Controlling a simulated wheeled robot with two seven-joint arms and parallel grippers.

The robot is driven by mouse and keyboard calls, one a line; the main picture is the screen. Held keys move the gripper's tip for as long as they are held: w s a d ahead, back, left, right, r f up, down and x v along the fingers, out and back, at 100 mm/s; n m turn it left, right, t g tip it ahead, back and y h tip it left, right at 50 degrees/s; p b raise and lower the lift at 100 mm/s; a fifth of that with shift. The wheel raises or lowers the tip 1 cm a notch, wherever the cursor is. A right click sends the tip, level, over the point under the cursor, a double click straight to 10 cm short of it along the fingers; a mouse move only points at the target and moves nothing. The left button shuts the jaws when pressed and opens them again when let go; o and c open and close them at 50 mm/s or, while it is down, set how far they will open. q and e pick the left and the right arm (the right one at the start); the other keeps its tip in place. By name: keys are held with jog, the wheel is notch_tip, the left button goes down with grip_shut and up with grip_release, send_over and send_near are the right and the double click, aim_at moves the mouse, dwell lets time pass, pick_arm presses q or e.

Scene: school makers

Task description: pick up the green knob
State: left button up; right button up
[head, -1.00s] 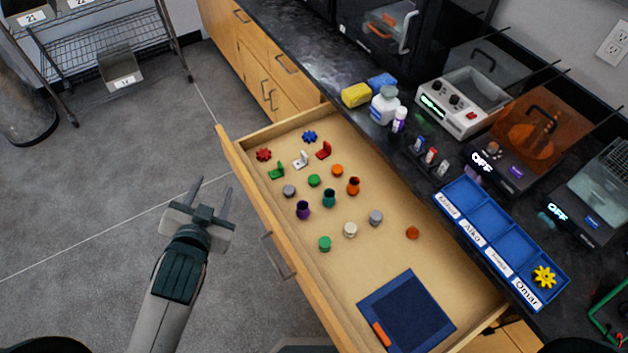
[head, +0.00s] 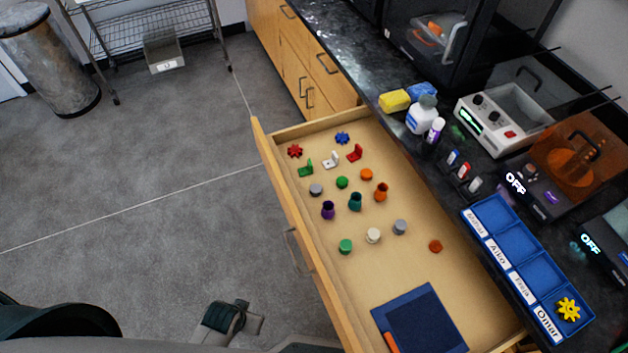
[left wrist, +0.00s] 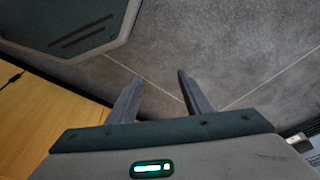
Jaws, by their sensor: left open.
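Two small green round pieces lie in the open drawer in the head view. One green piece (head: 342,182) is near the middle rows, and another green piece (head: 345,246) is closer to the front. I cannot tell from shape alone which is the green knob. My left gripper (left wrist: 160,74) shows in the left wrist view, open and empty, with bare floor beyond its fingers. In the head view, part of my left arm shows low, outside the drawer and left of its front; the fingers are not clear there. My right gripper is not in view.
The pulled-out drawer (head: 289,228) also holds purple, teal and orange pots, red, white and green brackets, gears and a blue tray (head: 377,312). A dark counter above carries a blue labelled organizer (head: 517,305), a bottle (head: 421,118) and machines. The floor at left is open.

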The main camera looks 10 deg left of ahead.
pick_arm(q)
jog(key=s+a+f, duration=0.1)
jog(key=s+f, duration=0.8)
jog(key=f, duration=0.2)
jog(key=s+a+f+g, duration=0.1)
jog(key=s+f, duration=0.8)
jog(key=f, duration=0.2)
jog(key=shift+a+f, duration=0.15)
jog(key=shift+a, duration=0.25)
jog(key=shift+w, duration=0.1)
jog(key=c, duration=0.4)
jog(key=shift+o, duration=0.2)
jog(key=shift+w, duration=0.1)
